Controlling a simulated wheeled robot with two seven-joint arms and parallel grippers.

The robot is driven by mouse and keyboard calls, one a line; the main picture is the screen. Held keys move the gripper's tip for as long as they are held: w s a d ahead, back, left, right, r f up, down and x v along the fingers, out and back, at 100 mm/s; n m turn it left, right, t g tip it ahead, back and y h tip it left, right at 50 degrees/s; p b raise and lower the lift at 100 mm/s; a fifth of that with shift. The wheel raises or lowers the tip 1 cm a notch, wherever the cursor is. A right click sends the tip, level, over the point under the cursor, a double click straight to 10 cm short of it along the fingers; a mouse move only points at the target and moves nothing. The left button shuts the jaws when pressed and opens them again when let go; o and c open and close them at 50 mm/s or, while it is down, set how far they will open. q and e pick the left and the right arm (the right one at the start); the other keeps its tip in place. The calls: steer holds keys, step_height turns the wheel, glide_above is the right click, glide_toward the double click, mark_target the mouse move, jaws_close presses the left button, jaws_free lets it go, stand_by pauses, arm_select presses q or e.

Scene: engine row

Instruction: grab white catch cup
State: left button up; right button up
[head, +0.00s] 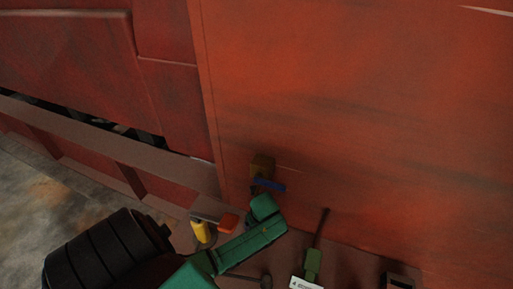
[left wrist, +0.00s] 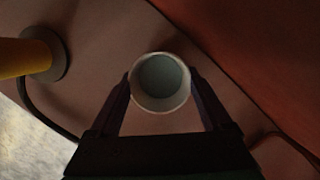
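The white cup (left wrist: 160,82) shows in the left wrist view from above, with its round rim and grey-blue inside. My left gripper (left wrist: 160,92) has one dark finger on each side of the cup, and both fingers come up close to its wall. I cannot tell whether they press on it. The cup appears upright over the brown ledge (left wrist: 82,20). My right gripper is not in view.
A green-handled tool (head: 313,262) stands to the right.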

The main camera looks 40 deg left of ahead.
arm_select(q)
steer(key=c, duration=0.6)
steer(key=shift+o, duration=0.2)
steer(key=shift+r+b, duration=0.3)
steer(key=shift+r, duration=0.05)
steer(key=d+b, duration=0.1)
steer(key=d, duration=0.3)
steer(key=s+d+b, duration=0.1)
steer(key=d+b, duration=0.1)
steer(key=d, duration=0.2)
steer(key=d+b, duration=0.1)
steer(key=d, duration=0.3)
steer(key=shift+s+d, duration=0.15)
steer(key=shift+s, duration=0.15)
step_height(320, 180, up, 14)
steer(key=p, duration=0.4)
steer(key=shift+s+d+r, duration=0.15)
steer(key=shift+d+r, duration=0.05)
steer(key=shift+d, duration=0.1)
